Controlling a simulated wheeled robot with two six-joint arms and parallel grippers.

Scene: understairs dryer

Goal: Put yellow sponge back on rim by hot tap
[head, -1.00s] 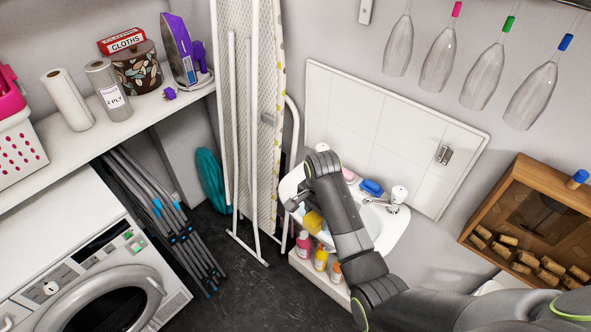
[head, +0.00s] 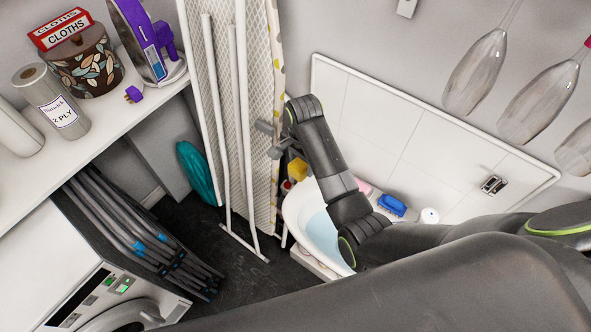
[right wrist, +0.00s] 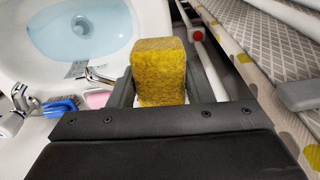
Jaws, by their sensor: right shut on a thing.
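The yellow sponge (head: 298,170) is held in my right gripper (head: 276,142), off the left end of the white basin (head: 296,212) and beside the ironing board. In the right wrist view the sponge (right wrist: 158,72) stands upright between the two fingers, clear of the basin rim (right wrist: 135,20). That view also shows a chrome tap spout (right wrist: 98,76) behind the sponge and a tap with a white knob (right wrist: 10,124) at the far left. I cannot tell which tap is hot. In the head view my arm hides part of the basin. My left gripper is out of view.
A blue brush (head: 392,205) and a pink soap (head: 364,187) sit on the basin's back rim. The ironing board (head: 262,85) stands close to the left of my right gripper. A shelf (head: 120,125) is at left.

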